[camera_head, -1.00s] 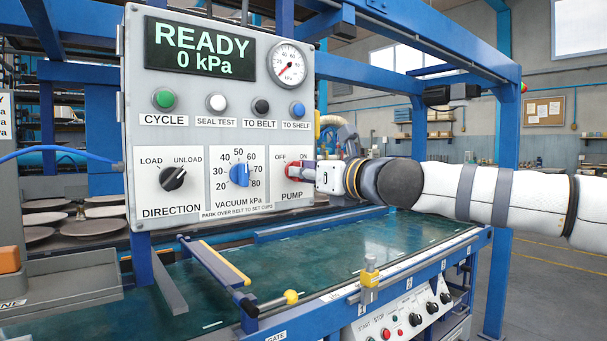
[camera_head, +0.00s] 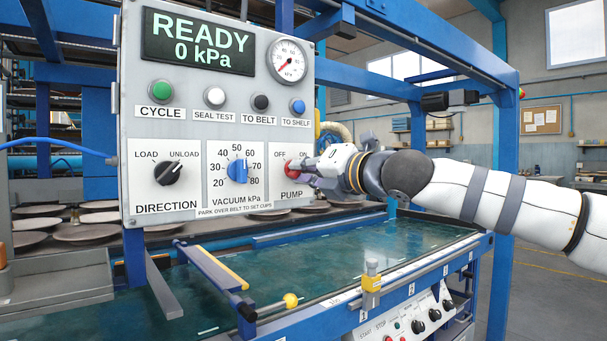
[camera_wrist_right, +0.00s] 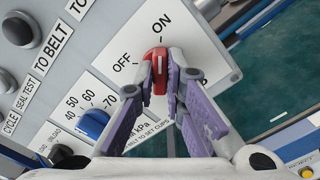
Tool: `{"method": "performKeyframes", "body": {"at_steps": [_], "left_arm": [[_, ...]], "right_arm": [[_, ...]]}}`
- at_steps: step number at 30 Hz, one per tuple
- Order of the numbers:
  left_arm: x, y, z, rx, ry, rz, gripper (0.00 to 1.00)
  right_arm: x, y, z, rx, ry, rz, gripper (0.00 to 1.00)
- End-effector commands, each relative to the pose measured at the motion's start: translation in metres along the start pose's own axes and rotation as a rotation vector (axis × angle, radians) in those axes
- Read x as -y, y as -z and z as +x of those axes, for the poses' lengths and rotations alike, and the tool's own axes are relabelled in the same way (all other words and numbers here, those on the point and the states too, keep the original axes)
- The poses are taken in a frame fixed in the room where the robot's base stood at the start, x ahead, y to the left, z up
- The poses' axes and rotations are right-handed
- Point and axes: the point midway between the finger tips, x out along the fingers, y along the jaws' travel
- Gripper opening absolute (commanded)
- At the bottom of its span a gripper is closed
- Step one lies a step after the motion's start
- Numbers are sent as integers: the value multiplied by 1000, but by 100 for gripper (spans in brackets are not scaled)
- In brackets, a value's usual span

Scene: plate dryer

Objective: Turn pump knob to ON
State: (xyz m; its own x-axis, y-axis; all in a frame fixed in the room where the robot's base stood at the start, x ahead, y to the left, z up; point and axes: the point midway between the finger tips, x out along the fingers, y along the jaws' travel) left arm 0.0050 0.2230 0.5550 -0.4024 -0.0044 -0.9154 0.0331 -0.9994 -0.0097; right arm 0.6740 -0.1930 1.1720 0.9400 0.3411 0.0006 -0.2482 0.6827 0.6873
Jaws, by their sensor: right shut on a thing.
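The red pump knob (camera_head: 291,168) sits under the OFF and ON marks at the lower right of the control panel (camera_head: 218,120). My right gripper (camera_head: 301,167) comes at it from the right in the head view. In the right wrist view, the two fingertips of my right gripper (camera_wrist_right: 160,84) are closed on both sides of the red pump knob (camera_wrist_right: 160,58). The knob's long side there runs roughly toward the ON mark, with OFF to its left. Part of the knob is hidden between the fingers. My left gripper is in neither view.
The blue vacuum knob (camera_head: 237,171) and black direction knob (camera_head: 168,173) are left of the pump knob. The green cycle button (camera_head: 162,91) is above. The display (camera_head: 199,45) reads READY, 0 kPa. A green belt (camera_head: 330,250) lies below the panel.

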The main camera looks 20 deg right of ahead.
Motion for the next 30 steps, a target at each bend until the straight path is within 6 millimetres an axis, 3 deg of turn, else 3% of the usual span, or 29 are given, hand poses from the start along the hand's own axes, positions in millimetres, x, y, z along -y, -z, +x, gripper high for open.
{"method": "performKeyframes", "body": {"at_steps": [19,20,22,30], "left_arm": [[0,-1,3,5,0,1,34],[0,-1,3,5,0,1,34],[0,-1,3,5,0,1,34],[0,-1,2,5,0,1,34]], "right_arm": [[1,2,0,-4,2,46,0],[1,2,0,-4,2,46,15],[1,2,0,-3,2,45,31],[0,1,0,-1,1,44,31]]}}
